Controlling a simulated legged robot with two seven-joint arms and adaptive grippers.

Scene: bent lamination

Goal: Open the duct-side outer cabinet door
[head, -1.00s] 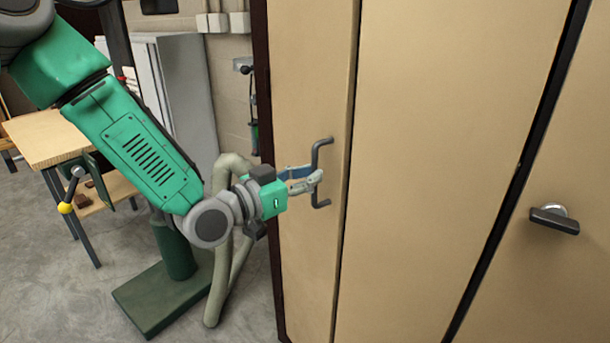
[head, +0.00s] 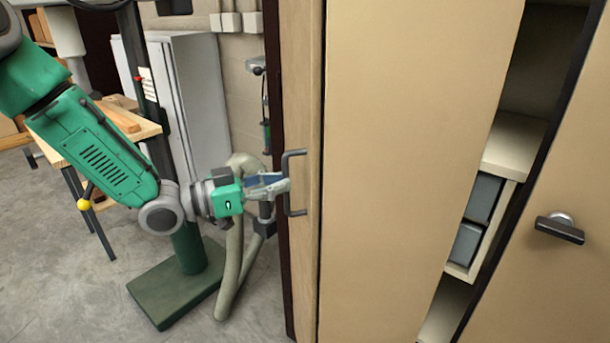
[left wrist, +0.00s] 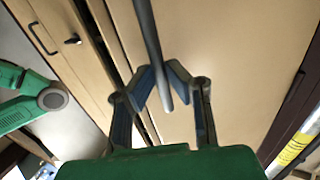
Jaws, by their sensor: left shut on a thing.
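The tan cabinet door is a folded pair of panels: a narrow panel (head: 302,100) at the left and a wide panel (head: 410,150) beside it. A dark bar handle (head: 292,183) is on the narrow panel. My left gripper (head: 282,187) is shut on this handle. In the left wrist view the fingers (left wrist: 162,85) close around the dark bar (left wrist: 148,35), with the tan panel behind. The wide panel's right edge stands apart from the neighbouring door, leaving a tall gap. My right gripper is not in view.
Through the gap show a pale shelf (head: 512,145) and grey boxes (head: 478,205). The neighbouring door (head: 560,280) has a dark lever handle (head: 560,228). A thick hose (head: 232,265), a green stand base (head: 178,290) and a wooden table (head: 140,128) are at the left.

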